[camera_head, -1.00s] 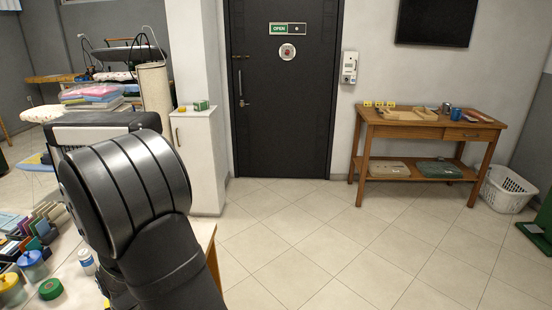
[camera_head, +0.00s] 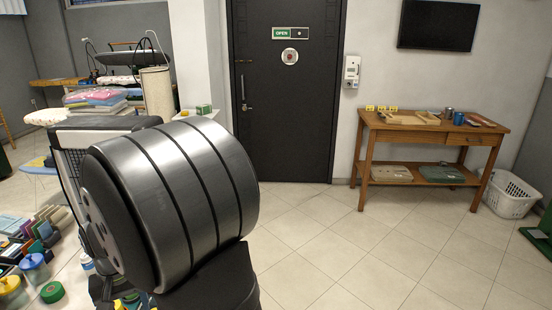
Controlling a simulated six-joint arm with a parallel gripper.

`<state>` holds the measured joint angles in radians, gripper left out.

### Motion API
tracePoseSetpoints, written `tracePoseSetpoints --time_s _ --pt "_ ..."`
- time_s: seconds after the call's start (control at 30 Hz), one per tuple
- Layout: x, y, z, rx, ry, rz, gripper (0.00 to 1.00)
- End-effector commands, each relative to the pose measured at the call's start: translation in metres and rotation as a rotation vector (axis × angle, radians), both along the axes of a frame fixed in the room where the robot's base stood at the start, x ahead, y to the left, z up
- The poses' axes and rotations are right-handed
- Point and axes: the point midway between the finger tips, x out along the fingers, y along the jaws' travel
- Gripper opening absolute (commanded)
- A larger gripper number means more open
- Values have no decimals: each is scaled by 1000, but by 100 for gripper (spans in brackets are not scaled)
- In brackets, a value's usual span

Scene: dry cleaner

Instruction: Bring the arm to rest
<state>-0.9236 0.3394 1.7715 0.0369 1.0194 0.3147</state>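My arm (camera_head: 185,190) fills the lower left middle of the head view, its large dark grey rounded joint close to the camera. A black link of mine runs down from it to the bottom edge. My gripper does not show, so I cannot see its fingers or whether they hold anything. The arm hides part of the work table and most of the white cabinet behind it.
At lower left, a table holds colourful blocks (camera_head: 40,222), a blue-lidded jar (camera_head: 34,267) and a green roll (camera_head: 52,292). A wooden table (camera_head: 435,135) stands at the back right beside a white basket (camera_head: 511,194). The tiled floor (camera_head: 385,245) between is clear.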

Motion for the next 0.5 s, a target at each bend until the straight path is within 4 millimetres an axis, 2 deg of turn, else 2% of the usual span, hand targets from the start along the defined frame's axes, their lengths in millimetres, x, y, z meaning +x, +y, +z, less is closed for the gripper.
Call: tracePoseSetpoints --time_s 0.03,0.27,0.3,0.5 --pt "1 0 12 5 -4 0 53" --pt "1 -1 57 5 -4 0 53" --pt "0 -2 41 -4 3 0 53" --pt "0 -1 -1 -3 3 0 53"
